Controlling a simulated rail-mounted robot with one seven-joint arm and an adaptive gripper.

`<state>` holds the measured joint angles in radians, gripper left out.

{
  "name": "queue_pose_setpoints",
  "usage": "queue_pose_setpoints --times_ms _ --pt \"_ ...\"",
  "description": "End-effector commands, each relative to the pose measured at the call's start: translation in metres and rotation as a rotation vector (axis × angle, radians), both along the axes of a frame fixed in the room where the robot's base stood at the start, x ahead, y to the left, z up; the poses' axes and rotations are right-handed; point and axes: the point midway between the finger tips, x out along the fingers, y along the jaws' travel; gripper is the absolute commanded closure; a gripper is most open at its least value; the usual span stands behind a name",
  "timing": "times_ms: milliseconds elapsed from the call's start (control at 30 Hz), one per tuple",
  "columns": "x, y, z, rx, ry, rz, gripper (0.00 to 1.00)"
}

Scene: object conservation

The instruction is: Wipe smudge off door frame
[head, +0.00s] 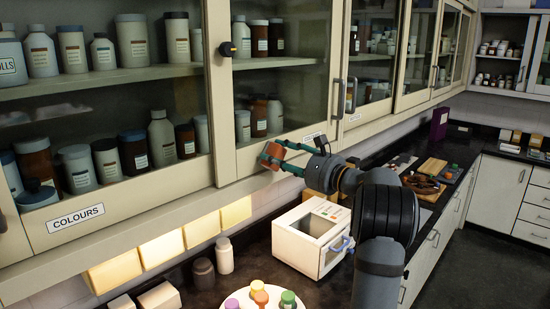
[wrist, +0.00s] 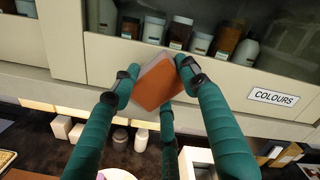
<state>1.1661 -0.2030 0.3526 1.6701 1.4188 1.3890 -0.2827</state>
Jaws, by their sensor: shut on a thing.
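My gripper (head: 281,157) is shut on an orange sponge-like block (head: 271,155) with a paler layer on one side. In the wrist view the block (wrist: 167,88) sits between the fingertips (wrist: 157,78). The block is at the lower rail of the cream cabinet door frame (head: 236,160), below the glass and near the door's lower left corner. It looks very close to the frame; I cannot tell whether it touches. The frame also shows in the wrist view (wrist: 103,62). I see no clear smudge; the block and fingers hide part of the frame.
Bottles stand behind the cabinet glass. A door handle (head: 338,99) and a dark latch (head: 227,49) stick out from the doors. Below are a white box-shaped appliance (head: 297,243), a plate with coloured bottles (head: 240,303) and two jars (head: 224,256) on the dark counter.

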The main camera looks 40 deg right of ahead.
Motion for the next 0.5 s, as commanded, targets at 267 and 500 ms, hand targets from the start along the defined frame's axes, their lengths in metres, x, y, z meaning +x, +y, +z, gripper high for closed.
queue_pose_setpoints --times_ms 267,500 --pt "0.005 -0.023 0.001 0.000 0.000 -0.001 0.77" --pt "0.008 -0.036 0.001 0.000 -0.001 -0.001 0.77"
